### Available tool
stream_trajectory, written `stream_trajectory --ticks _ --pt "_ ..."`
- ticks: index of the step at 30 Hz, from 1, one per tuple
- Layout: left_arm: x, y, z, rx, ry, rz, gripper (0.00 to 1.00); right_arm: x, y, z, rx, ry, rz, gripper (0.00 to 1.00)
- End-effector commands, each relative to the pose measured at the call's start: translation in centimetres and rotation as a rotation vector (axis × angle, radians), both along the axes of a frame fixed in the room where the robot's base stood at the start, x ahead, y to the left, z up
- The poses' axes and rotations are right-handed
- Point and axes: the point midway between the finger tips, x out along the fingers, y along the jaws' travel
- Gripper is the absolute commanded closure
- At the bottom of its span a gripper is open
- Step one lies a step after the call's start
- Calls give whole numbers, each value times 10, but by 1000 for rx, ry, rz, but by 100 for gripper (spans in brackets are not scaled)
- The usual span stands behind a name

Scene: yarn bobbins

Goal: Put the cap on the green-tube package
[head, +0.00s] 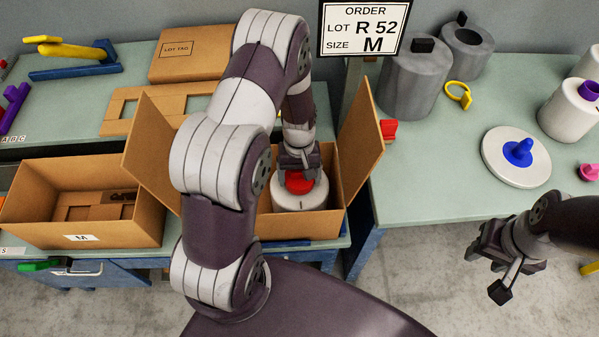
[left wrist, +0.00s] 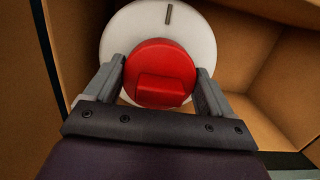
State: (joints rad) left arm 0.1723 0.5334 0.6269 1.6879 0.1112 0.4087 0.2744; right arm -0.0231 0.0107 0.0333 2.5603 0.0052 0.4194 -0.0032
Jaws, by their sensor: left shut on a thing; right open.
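My left gripper (head: 299,168) points down into an open cardboard box (head: 361,140). It is shut on a red cap (head: 297,186), with one finger on each side in the left wrist view (left wrist: 160,70). The cap is over the middle of a white round package (head: 300,203), which also shows in the left wrist view (left wrist: 203,32). I cannot tell whether cap and package touch. The cap hides the package's tube, so its colour does not show. My right gripper (head: 487,268) is open and empty over the floor at the right.
The right table carries a white disc with a blue hub (head: 517,155), grey cylinders (head: 412,80) and a yellow ring (head: 458,95). An order sign (head: 364,28) reads R 52, M. The box's flaps stand close around my left arm.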

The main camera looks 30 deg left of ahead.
Motion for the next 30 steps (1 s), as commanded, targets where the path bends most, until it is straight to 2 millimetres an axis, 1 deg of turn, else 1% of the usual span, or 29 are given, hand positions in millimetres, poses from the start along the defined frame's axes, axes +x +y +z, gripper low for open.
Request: stream_trajectory --ticks 10,19,20,21,27,29,30 --pt "0 0 0 0 0 0 45 0 0 0 0 0 0 57" --pt "0 0 -6 0 0 0 45 0 0 -4 0 0 0 57" --pt "0 0 -5 1 -1 0 7 0 0 -3 0 0 0 57" --pt "0 0 -5 1 -1 0 0 0 0 -3 0 0 0 57" --pt "0 0 -5 1 -1 0 0 0 0 -3 0 0 0 57" --pt "1 0 -1 0 -2 0 0 0 0 -3 0 0 0 57" --pt "2 1 5 1 -3 -1 0 0 0 -4 0 0 0 57"
